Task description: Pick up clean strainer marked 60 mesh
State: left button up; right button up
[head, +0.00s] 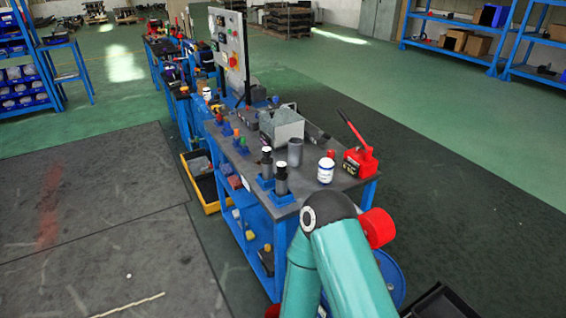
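No label reading 60 mesh can be made out, and I cannot tell which item is the strainer. Two dark-topped grey cylinders stand upright in blue holders on the near workbench, one at the front (281,180) and one just behind it (266,163). A plain grey cylinder (295,152) stands to their right. A teal arm of mine rises at the bottom and covers the bench's near corner. Neither gripper shows.
The blue-framed workbench (343,190) also carries a red hand pump (360,158), a grey metal box (282,126) and an upright panel (229,50). A yellow-rimmed bin (204,186) sits beside its left side. The dark floor mats (90,215) at left are mostly clear.

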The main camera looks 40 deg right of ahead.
aim_at(267, 162)
jog(key=z, duration=0.2)
jog(key=k, duration=0.45)
jog(key=z, duration=0.75)
jog(key=i, duration=0.6)
jog(key=u, duration=0.05)
jog(key=k, duration=1.25)
jog(key=u, duration=0.55)
jog(key=i, duration=1)
jog(key=u, duration=0.65)
jog(key=i, duration=1.25)
jog(key=z, duration=0.7)
